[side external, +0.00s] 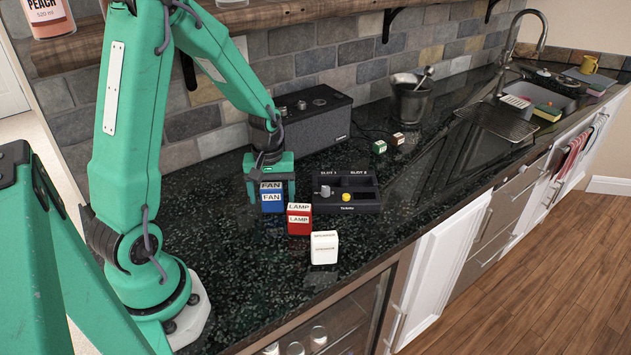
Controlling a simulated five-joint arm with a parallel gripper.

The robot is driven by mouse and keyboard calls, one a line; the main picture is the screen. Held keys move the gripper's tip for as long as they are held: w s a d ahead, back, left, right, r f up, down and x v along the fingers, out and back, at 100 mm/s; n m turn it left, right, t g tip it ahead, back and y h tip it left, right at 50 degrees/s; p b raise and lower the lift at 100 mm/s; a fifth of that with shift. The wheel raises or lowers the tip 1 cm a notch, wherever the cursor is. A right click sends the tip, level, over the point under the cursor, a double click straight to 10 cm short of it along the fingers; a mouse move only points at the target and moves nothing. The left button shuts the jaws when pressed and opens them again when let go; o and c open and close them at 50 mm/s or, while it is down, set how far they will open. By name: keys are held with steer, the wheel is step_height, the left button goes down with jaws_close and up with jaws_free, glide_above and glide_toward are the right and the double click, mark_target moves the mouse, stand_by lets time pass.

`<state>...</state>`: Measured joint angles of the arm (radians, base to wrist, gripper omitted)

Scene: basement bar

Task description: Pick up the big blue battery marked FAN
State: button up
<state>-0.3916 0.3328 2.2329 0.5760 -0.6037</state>
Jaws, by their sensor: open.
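The big blue battery marked FAN (272,201) stands upright on the dark speckled counter, with a FAN label on its top and front. My gripper (270,185) points down at this battery, its fingers on the battery's left and right. The jaws are open; whether a finger touches the battery I cannot tell. The battery's back is hidden.
A red battery marked LAMP (299,219) and a white battery (324,247) stand in front and to the right. A dark speaker (312,125) stands behind. A metal bucket (410,100) is farther back.

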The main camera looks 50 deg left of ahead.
steer(key=shift+c, duration=0.4)
steer(key=c, duration=1.1)
steer(key=shift+r, duration=0.1)
steer(key=shift+r, duration=4.95)
steer(key=shift+w, duration=0.15)
